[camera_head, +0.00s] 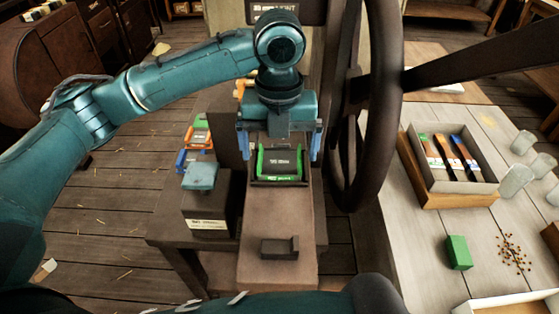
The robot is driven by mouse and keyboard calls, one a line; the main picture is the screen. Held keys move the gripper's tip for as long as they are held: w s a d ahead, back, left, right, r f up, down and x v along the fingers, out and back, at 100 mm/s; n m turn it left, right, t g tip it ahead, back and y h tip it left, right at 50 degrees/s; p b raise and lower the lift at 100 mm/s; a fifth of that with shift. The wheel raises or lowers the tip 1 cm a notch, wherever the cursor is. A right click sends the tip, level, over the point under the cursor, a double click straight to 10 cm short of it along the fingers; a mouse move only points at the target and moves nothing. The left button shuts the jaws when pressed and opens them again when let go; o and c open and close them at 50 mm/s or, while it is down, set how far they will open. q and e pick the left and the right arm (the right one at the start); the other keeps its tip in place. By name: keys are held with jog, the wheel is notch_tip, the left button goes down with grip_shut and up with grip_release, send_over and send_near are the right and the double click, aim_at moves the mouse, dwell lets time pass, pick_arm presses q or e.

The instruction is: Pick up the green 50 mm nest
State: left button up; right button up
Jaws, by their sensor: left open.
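The green nest (280,179) sits on the brown bed of the press (273,216). It has green side walls, a green front edge with a small label, and a dark grey middle. My left gripper (280,153) is above and behind the nest with its two blue fingers spread, one on each side of it. Nothing shows held between the fingers. I cannot tell whether the fingers touch the nest's sides. My right gripper is not in view.
A large dark handwheel (381,110) stands close to the right of my left gripper. A dark block (280,248) sits nearer on the bed. Orange and blue nests (199,140) stand to the left, near a dark box (208,205) with a teal piece on top. A brush tray (456,187) and green block (459,252) are on the right table.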

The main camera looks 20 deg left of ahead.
pick_arm(q)
jog(key=shift+f, duration=0.6)
jog(key=c, duration=1.4)
